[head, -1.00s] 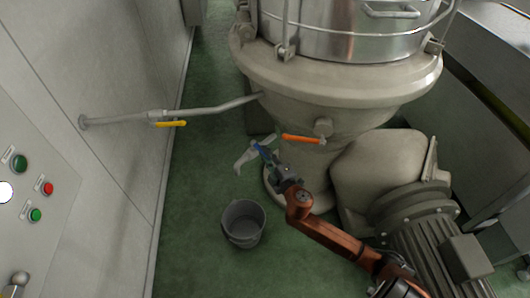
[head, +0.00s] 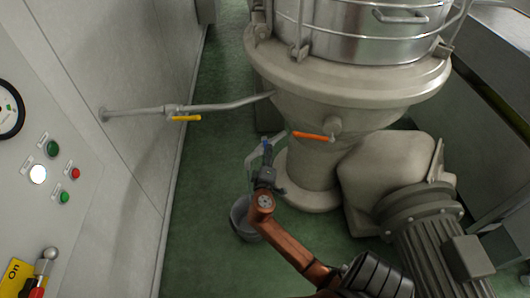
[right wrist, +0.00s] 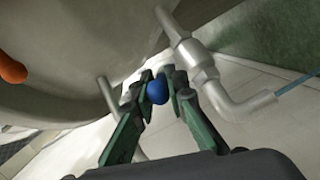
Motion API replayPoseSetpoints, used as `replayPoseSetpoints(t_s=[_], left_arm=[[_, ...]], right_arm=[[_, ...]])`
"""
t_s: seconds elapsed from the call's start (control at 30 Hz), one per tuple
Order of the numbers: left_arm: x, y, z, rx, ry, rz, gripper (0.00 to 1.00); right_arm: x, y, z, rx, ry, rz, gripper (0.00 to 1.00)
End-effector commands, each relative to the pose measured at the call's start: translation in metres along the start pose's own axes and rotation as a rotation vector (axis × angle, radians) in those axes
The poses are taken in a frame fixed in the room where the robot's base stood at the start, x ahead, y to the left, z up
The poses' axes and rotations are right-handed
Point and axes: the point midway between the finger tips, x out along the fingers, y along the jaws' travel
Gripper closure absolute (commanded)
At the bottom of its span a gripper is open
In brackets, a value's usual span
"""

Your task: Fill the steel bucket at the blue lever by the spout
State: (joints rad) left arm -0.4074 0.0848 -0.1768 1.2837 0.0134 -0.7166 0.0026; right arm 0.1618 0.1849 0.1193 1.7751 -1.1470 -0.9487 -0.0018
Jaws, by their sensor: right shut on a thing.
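The steel bucket (head: 240,222) stands upright on the green floor, partly hidden behind my right arm; I cannot see its contents. The pale spout (head: 251,160) sits above it, by the foot of the big vessel. The blue lever (head: 267,146) is at my right gripper (head: 266,158), mostly covered by the fingers. In the right wrist view the lever's blue end (right wrist: 157,92) sits between the fingertips of the gripper (right wrist: 159,86), which is shut on it. A metal valve and pipe (right wrist: 205,68) are right beside it. My left gripper is not in view.
An orange lever (head: 312,136) is on the vessel (head: 345,78) just above my gripper. A yellow lever (head: 186,118) is on the wall pipe (head: 140,111). A motor (head: 430,240) stands at the right. A button panel (head: 45,150) is at the left. Open floor lies left of the bucket.

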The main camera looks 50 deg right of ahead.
Motion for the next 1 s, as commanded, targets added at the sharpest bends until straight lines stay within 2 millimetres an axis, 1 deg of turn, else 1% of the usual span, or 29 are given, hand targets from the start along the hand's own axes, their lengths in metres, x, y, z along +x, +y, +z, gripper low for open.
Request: replayPoseSetpoints(t_s=[0.37,0.4,0.6,0.87,1.0], left_arm=[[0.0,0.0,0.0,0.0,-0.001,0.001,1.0],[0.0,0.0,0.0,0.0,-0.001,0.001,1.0],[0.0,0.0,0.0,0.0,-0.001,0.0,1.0],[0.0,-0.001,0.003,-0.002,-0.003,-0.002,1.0],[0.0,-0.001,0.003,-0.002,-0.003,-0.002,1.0]], right_arm=[[0.0,-0.002,-0.001,0.001,-0.002,-0.002,1.0],[0.0,-0.002,-0.001,0.001,-0.002,-0.002,0.85],[0.0,-0.001,-0.001,0.001,-0.002,-0.001,0.72],[-0.001,-0.001,-0.001,0.001,-0.003,0.0,0.72],[-0.011,-0.002,-0.001,0.0,-0.002,-0.002,0.72]])
